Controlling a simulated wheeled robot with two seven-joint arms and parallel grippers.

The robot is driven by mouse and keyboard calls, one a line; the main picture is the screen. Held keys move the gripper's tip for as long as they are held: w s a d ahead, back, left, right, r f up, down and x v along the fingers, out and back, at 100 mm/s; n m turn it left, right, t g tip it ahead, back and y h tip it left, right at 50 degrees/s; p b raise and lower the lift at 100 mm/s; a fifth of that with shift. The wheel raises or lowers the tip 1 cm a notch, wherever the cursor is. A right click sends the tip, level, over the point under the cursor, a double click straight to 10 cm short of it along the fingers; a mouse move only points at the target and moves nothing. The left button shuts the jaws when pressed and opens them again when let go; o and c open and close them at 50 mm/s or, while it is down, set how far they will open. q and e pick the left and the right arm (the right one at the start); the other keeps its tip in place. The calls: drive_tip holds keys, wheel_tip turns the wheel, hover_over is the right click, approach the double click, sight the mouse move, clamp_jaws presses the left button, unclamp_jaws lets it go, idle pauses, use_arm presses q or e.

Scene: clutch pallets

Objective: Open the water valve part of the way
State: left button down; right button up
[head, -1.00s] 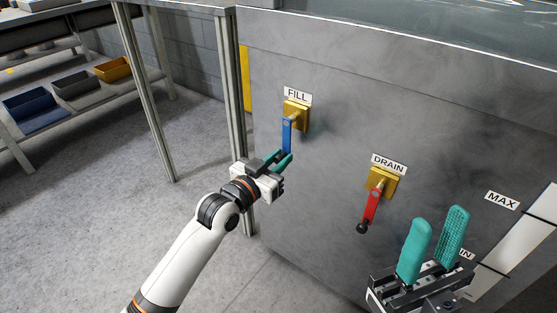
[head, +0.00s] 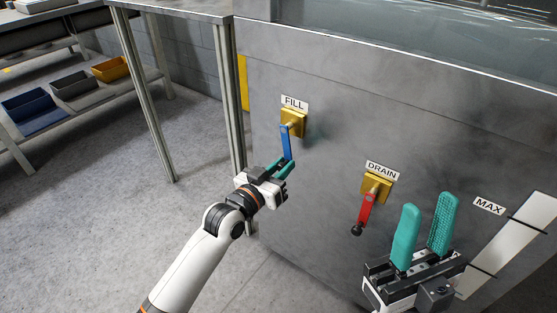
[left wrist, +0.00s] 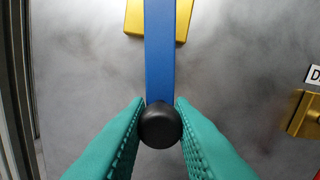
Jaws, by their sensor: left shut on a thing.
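The blue FILL valve lever (head: 286,142) hangs down from its yellow mount (head: 293,122) on the grey tank wall. My left gripper (head: 282,167) is at its lower end. In the left wrist view, the blue lever (left wrist: 160,50) runs down to a black knob (left wrist: 160,125). The teal fingers of my left gripper (left wrist: 160,122) are shut on the lever's end, one on each side of the knob. My right gripper (head: 427,208) is open and empty, in front of the wall at the lower right.
A red DRAIN lever (head: 365,210) with a black knob hangs from another yellow mount (head: 377,187), between my grippers. A MAX label (head: 489,206) and a pale level strip (head: 513,235) are at right. A metal table (head: 180,12) stands left of the tank.

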use_arm(q)
drive_tip(key=shift+s+d+r+n+p, duration=0.35)
drive_tip(key=shift+n+p, duration=0.35)
drive_tip(key=shift+p, duration=0.35)
use_arm(e)
drive_tip(key=w+a+f+g+h+p, duration=0.15)
drive_tip(key=w+f+g+h, duration=0.25)
drive_tip(key=w+f+g, duration=0.6)
use_arm(q)
drive_tip(key=shift+s+d+r+n+p, duration=0.25)
drive_tip(key=shift+d+n+p, duration=0.15)
drive_tip(key=shift+n+p, duration=0.3)
drive_tip(key=shift+s+d+r+n+p, duration=0.1)
drive_tip(key=shift+s+d+n+p, duration=0.25)
drive_tip(key=shift+n+p, duration=0.3)
drive_tip(key=shift+s+d+r+n+p, duration=0.2)
drive_tip(key=shift+d+n+p, duration=0.3)
drive_tip(key=shift+n, duration=0.25)
use_arm(e)
drive_tip(key=s+d+f+g+h, duration=0.1)
drive_tip(key=f+g, duration=0.4)
drive_tip(key=f, duration=0.1)
drive_tip(key=s+d+f+g+h, duration=0.2)
drive_tip(key=f+g, duration=0.4)
drive_tip(key=f, duration=0.1)
drive_tip(key=shift+d, duration=0.2)
use_arm(q)
drive_tip(key=c, duration=1.3)
unclamp_jaws()
